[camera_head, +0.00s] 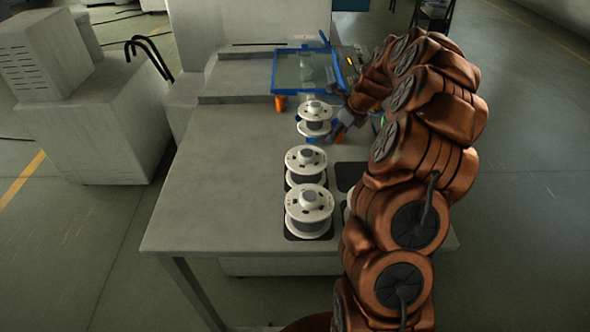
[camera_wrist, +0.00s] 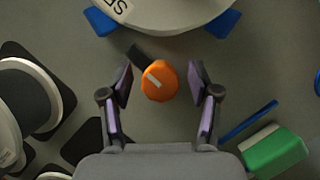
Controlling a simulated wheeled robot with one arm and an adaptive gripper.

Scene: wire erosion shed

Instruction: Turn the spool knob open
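An orange knob (camera_wrist: 158,82) with a pale line across its top shows in the middle of the wrist view. A short dark bar lies at its upper left. My gripper (camera_wrist: 161,72) is open, with one finger on each side of the knob and a visible gap on both sides. A white spool (camera_wrist: 165,8) on blue supports is just beyond the knob. In the head view my gripper (camera_head: 337,130) is at the right of this far white spool (camera_head: 313,110). I cannot make out the knob clearly there.
White spools (camera_head: 306,161) (camera_head: 309,203) stand on dark pads on the grey table (camera_head: 215,200). A blue-framed clear panel (camera_head: 305,71) is behind. A green and white block (camera_wrist: 274,150) and a blue stick (camera_wrist: 248,120) lie right of my gripper. The table's left side is clear.

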